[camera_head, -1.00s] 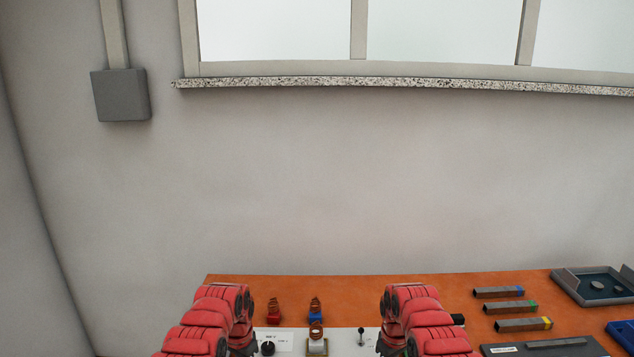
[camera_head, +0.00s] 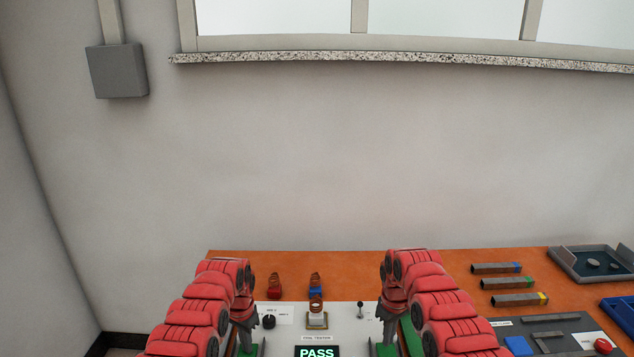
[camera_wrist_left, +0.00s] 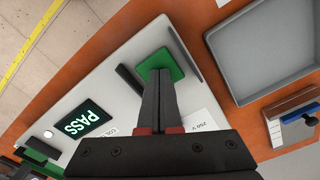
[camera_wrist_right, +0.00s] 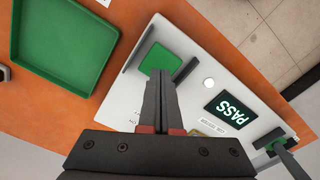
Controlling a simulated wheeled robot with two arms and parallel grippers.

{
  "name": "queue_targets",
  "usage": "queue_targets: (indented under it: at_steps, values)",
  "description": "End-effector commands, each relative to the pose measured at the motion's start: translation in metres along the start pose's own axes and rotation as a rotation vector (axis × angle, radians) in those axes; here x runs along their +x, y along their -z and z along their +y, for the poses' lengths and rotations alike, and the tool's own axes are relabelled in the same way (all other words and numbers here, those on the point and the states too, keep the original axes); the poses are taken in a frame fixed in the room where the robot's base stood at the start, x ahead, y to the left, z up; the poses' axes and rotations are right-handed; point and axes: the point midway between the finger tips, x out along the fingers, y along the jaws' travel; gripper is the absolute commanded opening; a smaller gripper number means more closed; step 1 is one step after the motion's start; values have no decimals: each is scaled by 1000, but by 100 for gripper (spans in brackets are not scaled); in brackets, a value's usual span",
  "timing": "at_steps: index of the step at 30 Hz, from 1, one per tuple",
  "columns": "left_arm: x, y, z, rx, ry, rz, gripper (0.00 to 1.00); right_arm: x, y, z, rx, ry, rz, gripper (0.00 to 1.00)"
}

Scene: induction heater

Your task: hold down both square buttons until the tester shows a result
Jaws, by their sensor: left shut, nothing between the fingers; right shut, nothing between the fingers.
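The tester (camera_head: 285,340) is a pale panel whose display (camera_head: 317,352) reads PASS in bright green letters; it also shows in the left wrist view (camera_wrist_left: 84,119) and the right wrist view (camera_wrist_right: 231,108). My left gripper (camera_wrist_left: 160,74) is shut and empty, its tips at the left green square button (camera_wrist_left: 172,62). My right gripper (camera_wrist_right: 161,76) is shut and empty, its tips at the right green square button (camera_wrist_right: 160,57). Both tips look to be on the buttons, though the fingers hide the exact contact. Dark upright guards stand beside each button.
Red and blue coil pieces (camera_head: 274,288) stand behind the panel, and a coil on a holder (camera_head: 317,314) sits on it. Bars with coloured ends (camera_head: 497,268), a grey tray (camera_head: 560,264) and a red knob (camera_head: 603,345) are at right. A green tray (camera_wrist_right: 63,40) lies beside the panel.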

Motion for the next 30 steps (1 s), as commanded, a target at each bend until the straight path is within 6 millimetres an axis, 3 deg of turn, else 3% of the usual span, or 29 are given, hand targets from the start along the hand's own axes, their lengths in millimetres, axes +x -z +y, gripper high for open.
queue_targets:
  at_steps: [11, 21, 30]
  values:
    - [-1, 0, 0, -1, 0, -1, 0, -2, 0, 0, 0, 0, -1, 0]
    - [-28, 0, 0, 0, 1, 2, 0, -2, 0, 0, 0, 0, -1, 0]
    - [-30, 0, 0, 0, -1, -1, 0, -2, 0, 0, 0, 0, -2, 0]
